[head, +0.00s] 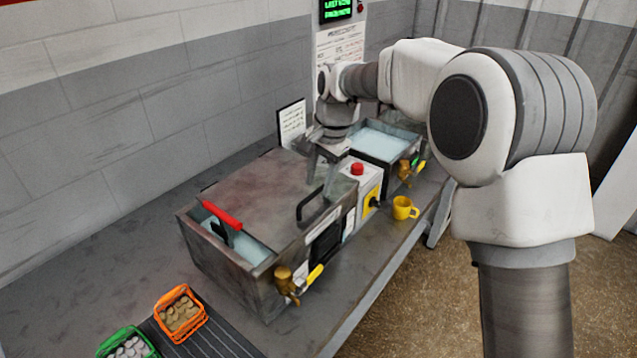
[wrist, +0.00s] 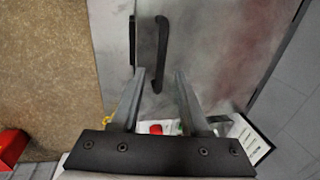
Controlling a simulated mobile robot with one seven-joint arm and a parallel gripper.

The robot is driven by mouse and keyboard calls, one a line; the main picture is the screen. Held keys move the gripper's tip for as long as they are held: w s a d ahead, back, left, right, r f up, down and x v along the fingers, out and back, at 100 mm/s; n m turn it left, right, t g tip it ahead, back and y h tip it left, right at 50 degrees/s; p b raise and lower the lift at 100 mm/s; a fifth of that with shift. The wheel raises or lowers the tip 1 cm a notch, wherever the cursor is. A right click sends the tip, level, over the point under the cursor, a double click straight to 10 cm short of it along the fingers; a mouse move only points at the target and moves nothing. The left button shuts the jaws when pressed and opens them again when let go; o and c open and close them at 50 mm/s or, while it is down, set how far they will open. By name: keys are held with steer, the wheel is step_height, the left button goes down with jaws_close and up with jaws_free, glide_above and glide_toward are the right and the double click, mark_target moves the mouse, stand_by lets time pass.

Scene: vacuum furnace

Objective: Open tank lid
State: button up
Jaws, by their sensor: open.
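The near metal tank (head: 230,275) stands on the bench. Its flat, stained lid (head: 255,185) covers most of the top, leaving a strip of pale liquid (head: 245,247) showing at the near left end. A black bar handle (head: 311,203) is on the lid's right side. It also shows in the wrist view (wrist: 162,45), running up from between the fingertips. My gripper (head: 319,180) is open and empty, pointing down above the lid close to the handle. In the wrist view its two fingers (wrist: 160,76) straddle the handle's near end; whether they touch it I cannot tell.
A red-handled tool (head: 221,214) sits in the tank's open strip. Orange (head: 181,312) and green (head: 128,343) baskets are nearest. A wall is behind.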

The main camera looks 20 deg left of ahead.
steer(key=shift+a+f, duration=0.1)
steer(key=shift+f, duration=0.45)
jaws_close()
stand_by(1.1)
